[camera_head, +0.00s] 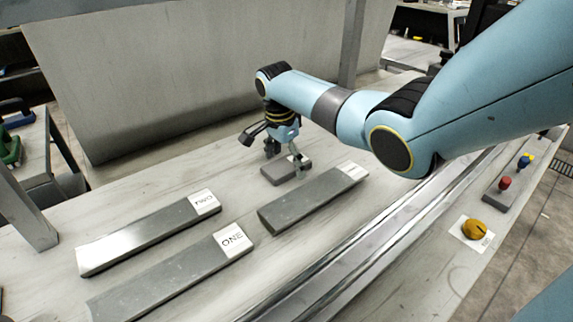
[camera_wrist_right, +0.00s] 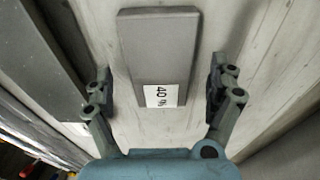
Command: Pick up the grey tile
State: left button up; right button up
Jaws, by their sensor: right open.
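The grey tile (camera_head: 284,170) is a small flat block lying on the pale worktop, just below my right gripper in the head view. In the right wrist view the grey tile (camera_wrist_right: 157,50) carries a white label reading "40 %" at its near end. My right gripper (camera_head: 285,156) is open above the tile. In the right wrist view the fingers of the right gripper (camera_wrist_right: 163,95) stand apart on either side of the tile's labelled end, not touching it. My left gripper is not in view.
Long grey bars marked TWO (camera_head: 150,234) and ONE (camera_head: 172,278) lie to the left. Another long grey bar (camera_head: 312,198) lies close beside the tile. A metal rail (camera_head: 375,238) runs along the front. A yellow knob (camera_head: 474,229) and a button box (camera_head: 508,185) are at right.

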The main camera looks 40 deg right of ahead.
jog(key=shift+f, duration=0.25)
jog(key=c, duration=1.3)
jog(key=shift+r, duration=0.1)
jog(key=shift+c, duration=0.2)
